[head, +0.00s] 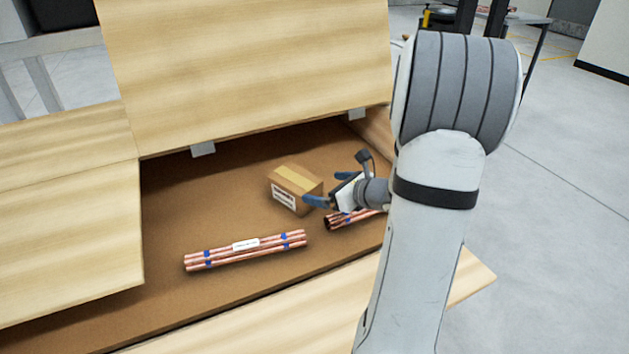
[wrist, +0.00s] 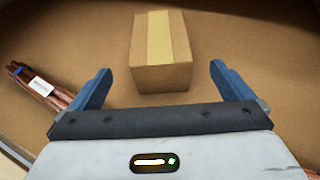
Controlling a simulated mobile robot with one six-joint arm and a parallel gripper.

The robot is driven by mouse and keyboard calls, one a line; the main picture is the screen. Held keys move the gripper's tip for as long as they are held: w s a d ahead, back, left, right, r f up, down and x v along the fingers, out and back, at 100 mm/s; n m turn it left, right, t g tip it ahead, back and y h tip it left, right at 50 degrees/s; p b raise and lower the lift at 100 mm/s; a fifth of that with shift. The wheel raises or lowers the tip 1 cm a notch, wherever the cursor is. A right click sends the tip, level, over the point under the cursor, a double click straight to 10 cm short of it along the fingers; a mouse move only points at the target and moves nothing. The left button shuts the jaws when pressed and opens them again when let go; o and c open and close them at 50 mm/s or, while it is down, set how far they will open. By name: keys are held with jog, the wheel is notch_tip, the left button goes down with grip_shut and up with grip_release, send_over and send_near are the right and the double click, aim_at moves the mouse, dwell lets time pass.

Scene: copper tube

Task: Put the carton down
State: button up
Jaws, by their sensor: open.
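A small brown carton (head: 296,188) with a yellow tape strip and a white label sits upright on the brown floor of a large wooden crate (head: 190,170). In the wrist view the carton (wrist: 160,55) lies just ahead of my gripper, roughly centred between the fingers. My gripper (head: 335,190) is open, with its blue fingers apart and nothing between them; it is just right of the carton in the head view. In the wrist view the gripper (wrist: 161,92) shows clear floor between each fingertip and the carton's sides.
A bundle of copper tubes (head: 246,250) with blue bands and a white label lies in front of the carton. A second bundle (head: 345,218) lies under my gripper, partly hidden. Raised wooden flaps (head: 250,70) stand at the back.

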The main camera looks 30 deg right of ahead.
jog(key=s+a+n+g+y, duration=0.1)
jog(key=a+n, duration=0.1)
jog(key=a, duration=0.1)
jog(key=s+a+r+n+g+y, duration=0.1)
jog(key=a+n, duration=0.1)
jog(key=s+a+n+g, duration=0.1)
jog(key=a+n, duration=0.1)
jog(key=a, duration=0.1)
jog(key=shift+s+a+r+y, duration=0.1)
jog(key=shift+a+r+y, duration=0.1)
jog(key=shift+a+y, duration=0.15)
jog(key=s+a+n+g+h, duration=0.2)
jog(key=s+a+n+g, duration=0.6)
jog(key=s+a+n, duration=0.55)
jog(key=s+d+r+n+h, duration=0.1)
jog(key=s+d+n+h, duration=0.3)
jog(key=n, duration=0.8)
jog(key=shift+d+r+h, duration=0.25)
jog(key=shift+d+h, duration=0.35)
jog(key=shift+h, duration=0.25)
jog(key=shift+c, duration=0.2)
